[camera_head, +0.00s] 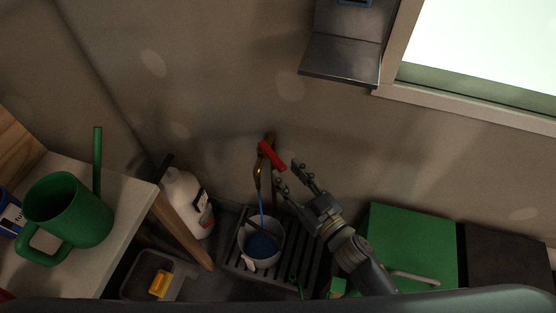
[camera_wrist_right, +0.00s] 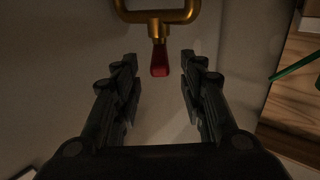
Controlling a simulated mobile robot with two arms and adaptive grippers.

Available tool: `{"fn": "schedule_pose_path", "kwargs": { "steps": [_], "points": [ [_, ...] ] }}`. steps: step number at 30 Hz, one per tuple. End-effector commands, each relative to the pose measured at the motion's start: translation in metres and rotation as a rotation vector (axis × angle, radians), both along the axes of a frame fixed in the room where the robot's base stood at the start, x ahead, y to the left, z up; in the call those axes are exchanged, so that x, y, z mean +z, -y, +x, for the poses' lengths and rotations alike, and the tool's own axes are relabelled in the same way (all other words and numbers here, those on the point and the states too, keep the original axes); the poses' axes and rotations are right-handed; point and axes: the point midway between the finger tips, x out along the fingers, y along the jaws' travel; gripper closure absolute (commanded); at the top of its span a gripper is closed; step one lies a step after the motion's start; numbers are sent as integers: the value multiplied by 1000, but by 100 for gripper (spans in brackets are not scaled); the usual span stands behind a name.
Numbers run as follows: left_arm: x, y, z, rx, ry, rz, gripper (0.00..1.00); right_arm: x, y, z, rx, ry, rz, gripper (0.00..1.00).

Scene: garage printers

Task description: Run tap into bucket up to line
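The brass tap (camera_head: 258,175) on the wall has a red lever handle (camera_head: 271,155). A thin blue stream of water (camera_head: 261,204) runs from its spout into the pale bucket (camera_head: 277,232) below. Blue water (camera_head: 262,246) lies in the bucket; I cannot make out the line. My right gripper (camera_head: 288,172) is open beside the tap, close to the lever. In the right wrist view the lever (camera_wrist_right: 160,60) shows between the open fingertips, with clear gaps on both sides, below the brass pipe (camera_wrist_right: 157,16). My left gripper is not in view.
The bucket stands on a dark slatted grate (camera_head: 307,240). A white bottle (camera_head: 185,200) and a wooden post are to its left. A green watering can (camera_head: 78,215) stands on a pale shelf. A green box (camera_head: 412,243) is at right.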

Motion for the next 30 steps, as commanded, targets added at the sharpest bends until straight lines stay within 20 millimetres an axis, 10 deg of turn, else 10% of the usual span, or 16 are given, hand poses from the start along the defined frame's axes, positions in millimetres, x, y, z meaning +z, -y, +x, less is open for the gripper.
{"fn": "schedule_pose_path", "kwargs": {
  "steps": [9,21,27,30],
  "points": [
    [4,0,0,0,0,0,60,0,-26,40,0,1,-1,62],
    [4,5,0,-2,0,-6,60,-1,-30,46,0,-1,-1,62],
    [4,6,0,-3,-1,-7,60,0,-30,46,0,-1,-1,100],
    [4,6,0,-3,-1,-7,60,0,-30,46,0,-1,-1,100]
  ]
}}
